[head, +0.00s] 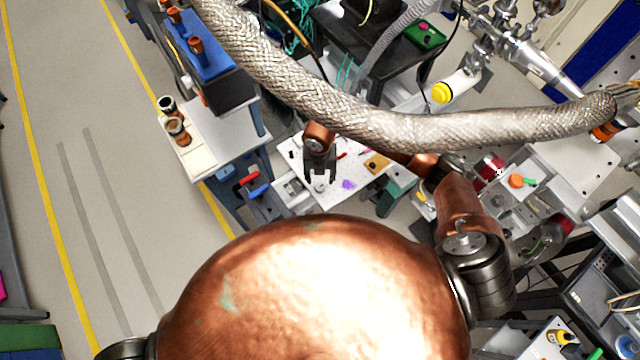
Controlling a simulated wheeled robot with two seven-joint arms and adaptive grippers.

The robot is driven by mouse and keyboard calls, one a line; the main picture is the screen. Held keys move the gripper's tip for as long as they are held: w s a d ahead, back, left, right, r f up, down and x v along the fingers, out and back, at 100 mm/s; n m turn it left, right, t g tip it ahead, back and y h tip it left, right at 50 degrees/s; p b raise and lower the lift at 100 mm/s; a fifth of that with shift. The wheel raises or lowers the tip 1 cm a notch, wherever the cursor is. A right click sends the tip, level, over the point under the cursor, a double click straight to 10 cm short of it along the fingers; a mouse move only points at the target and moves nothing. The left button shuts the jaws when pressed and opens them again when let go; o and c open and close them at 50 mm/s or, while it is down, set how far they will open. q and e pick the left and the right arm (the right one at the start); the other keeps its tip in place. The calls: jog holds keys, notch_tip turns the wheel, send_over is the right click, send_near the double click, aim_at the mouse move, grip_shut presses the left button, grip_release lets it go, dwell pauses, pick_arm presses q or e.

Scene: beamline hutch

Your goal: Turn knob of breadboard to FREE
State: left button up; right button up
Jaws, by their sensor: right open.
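A white board (355,178), which looks like the breadboard, lies below the braided hose, right of the white bench. My right gripper (320,187) hangs over its left part with fingers pointing toward the bottom of the picture. The fingers are apart. A small pale piece shows between the fingertips; I cannot tell whether it is the knob or whether they touch it. No FREE marking is readable. My left gripper is out of view.
A thick braided hose (330,118) crosses above the board. A tan block (377,163) and a purple piece (348,184) lie on the board. The white bench (215,150) with orange-brown cups stands to the left. Open floor (90,180) lies farther left.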

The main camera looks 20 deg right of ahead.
aim_at(320, 186)
notch_tip(320, 186, down, 6)
jog(key=shift+f, duration=0.1)
dwell(0.4)
grip_shut()
dwell(0.3)
